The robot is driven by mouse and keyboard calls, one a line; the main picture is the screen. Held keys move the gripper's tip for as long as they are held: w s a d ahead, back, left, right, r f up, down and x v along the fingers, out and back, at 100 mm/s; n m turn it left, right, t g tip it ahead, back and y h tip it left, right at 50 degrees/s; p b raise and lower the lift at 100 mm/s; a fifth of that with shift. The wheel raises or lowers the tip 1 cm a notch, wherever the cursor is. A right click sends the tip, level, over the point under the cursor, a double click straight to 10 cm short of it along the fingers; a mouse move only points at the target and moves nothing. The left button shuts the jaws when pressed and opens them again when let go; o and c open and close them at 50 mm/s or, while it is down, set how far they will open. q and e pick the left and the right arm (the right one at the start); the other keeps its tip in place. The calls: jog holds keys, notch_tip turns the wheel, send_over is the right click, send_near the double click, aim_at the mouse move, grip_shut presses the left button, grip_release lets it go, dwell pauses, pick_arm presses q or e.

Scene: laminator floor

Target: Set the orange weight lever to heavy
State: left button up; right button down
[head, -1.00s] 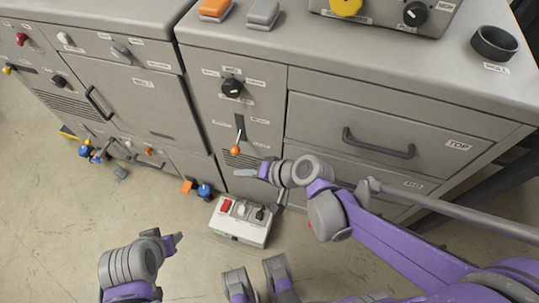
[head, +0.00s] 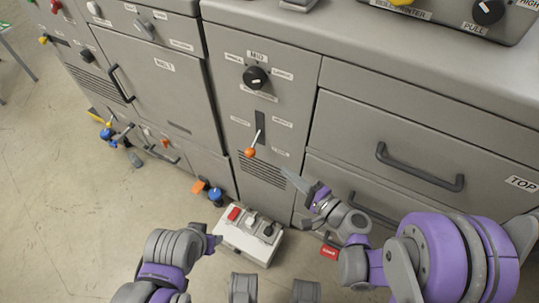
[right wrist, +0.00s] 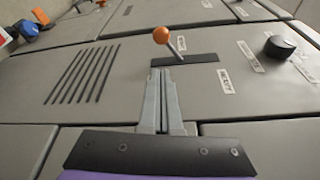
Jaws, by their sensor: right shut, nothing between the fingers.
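The orange-knobbed weight lever (head: 250,152) sticks out of a dark vertical slot on the grey cabinet front, its knob by the slot's lower end. In the right wrist view the orange knob (right wrist: 162,35) stands on a short metal stem, tilted left, with the slot running to the right. My right gripper (head: 287,174) is shut and empty, below and right of the knob; its closed fingertips (right wrist: 160,72) end near the slot's left end in the wrist view, apart from the knob. The small labels by the slot are too blurred to read. My left gripper (head: 215,242) hangs low over the floor.
A black rotary knob (head: 255,77) sits above the lever, and a vent grille (head: 262,172) below it. A drawer handle (head: 420,168) juts out to the right. A white switch box (head: 245,243) stands on the floor in front of the cabinet.

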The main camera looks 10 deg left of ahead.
send_near(254, 144)
jog(key=w+a+f, duration=0.3)
jog(key=w+a, duration=0.1)
jog(key=shift+w+b, duration=0.2)
jog(key=shift+b, duration=0.2)
jog(key=shift+r, duration=0.1)
jog(key=shift+s+r+m, duration=0.15)
jog(key=shift+m, duration=0.15)
